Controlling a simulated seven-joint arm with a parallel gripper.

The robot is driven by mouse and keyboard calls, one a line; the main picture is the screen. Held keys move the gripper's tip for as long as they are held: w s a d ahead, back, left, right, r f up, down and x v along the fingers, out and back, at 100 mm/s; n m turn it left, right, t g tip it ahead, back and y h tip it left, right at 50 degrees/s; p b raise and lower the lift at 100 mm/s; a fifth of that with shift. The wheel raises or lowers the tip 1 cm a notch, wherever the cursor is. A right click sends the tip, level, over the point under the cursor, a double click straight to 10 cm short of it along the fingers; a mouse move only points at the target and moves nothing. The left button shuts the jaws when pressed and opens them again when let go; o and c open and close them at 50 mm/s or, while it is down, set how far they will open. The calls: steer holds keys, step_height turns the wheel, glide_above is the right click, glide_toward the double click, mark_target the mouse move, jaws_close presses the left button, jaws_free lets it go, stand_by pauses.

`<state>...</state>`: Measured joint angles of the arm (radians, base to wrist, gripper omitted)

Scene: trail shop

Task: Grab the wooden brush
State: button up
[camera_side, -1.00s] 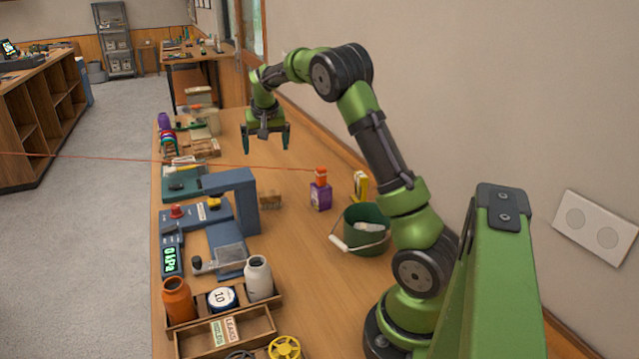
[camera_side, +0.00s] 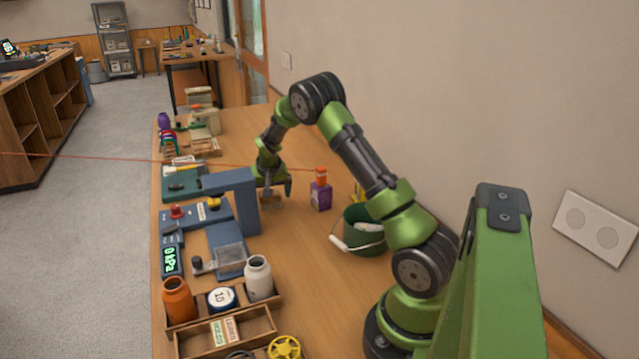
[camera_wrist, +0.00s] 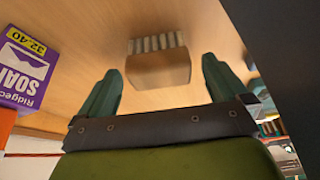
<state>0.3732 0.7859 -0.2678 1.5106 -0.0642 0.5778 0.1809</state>
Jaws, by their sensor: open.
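The wooden brush (camera_wrist: 158,68) lies on the bench, a tan block with a row of pale bristle tufts along its far edge. In the wrist view it sits between and just beyond the two fingertips of my gripper (camera_wrist: 162,82). The fingers are open and apart from it on both sides. In the side view my gripper (camera_side: 273,192) points down over the brush (camera_side: 270,200), which is largely hidden by the fingers. I cannot tell the exact height gap.
A blue press-like device (camera_side: 240,195) stands close to the left. A green bucket (camera_side: 362,240) is nearer my base. Bare bench lies in front of the brush.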

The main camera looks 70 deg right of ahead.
steer(key=shift+w+d+f, duration=0.1)
steer(key=shift+d+f, duration=0.05)
steer(key=shift+f, duration=0.25)
steer(key=shift+c, duration=0.3)
steer(key=c, duration=1)
steer(key=shift+r, duration=0.1)
